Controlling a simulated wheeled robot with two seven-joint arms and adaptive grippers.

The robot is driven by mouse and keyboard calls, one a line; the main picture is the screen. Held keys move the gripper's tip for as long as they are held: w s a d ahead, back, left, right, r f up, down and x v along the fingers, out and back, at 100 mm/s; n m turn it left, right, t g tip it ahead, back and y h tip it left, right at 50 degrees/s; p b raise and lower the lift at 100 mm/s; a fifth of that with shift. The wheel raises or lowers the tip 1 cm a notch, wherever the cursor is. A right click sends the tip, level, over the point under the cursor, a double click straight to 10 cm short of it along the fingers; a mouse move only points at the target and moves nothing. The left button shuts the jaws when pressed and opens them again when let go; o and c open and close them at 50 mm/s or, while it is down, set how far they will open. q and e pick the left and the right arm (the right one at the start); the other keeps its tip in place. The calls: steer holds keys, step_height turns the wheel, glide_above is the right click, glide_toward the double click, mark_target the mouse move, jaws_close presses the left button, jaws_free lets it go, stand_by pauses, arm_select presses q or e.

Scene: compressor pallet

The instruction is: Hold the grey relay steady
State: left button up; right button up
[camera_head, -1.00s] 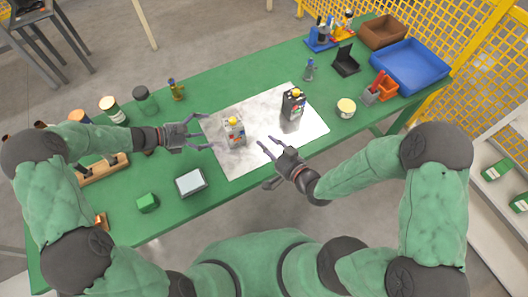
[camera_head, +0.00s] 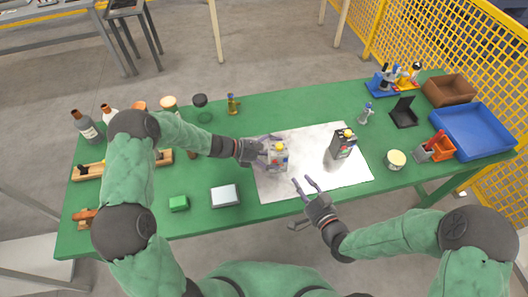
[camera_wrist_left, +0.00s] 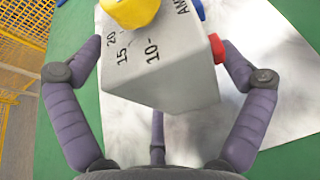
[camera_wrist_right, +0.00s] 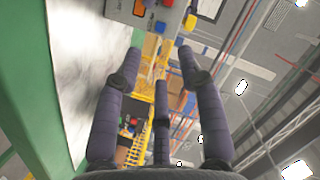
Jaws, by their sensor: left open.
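The grey relay (camera_head: 279,163), a light grey box with a yellow knob and coloured terminals, stands on the pale sheet. My left gripper (camera_head: 270,151) is open with its fingers on either side of the relay. In the left wrist view the relay (camera_wrist_left: 165,75), with printed numbers and a red button, fills the space between the spread fingers (camera_wrist_left: 160,70); contact cannot be made out. My right gripper (camera_head: 306,187) is open and empty, in front of and to the right of the relay. The relay's edge (camera_wrist_right: 125,8) shows at the top of the right wrist view.
A cream tin (camera_head: 395,159) and a blue bin (camera_head: 472,132) are at the right. Bottles (camera_head: 86,126) stand far left.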

arm_select(q)
steer(key=shift+x, duration=0.85)
steer(key=shift+s, duration=0.1)
steer(key=c, duration=1.3)
steer(key=shift+o, duration=0.2)
steer(key=shift+f, duration=0.1)
arm_select(e)
jaws_close()
arm_select(q)
steer(key=shift+s+f, duration=0.15)
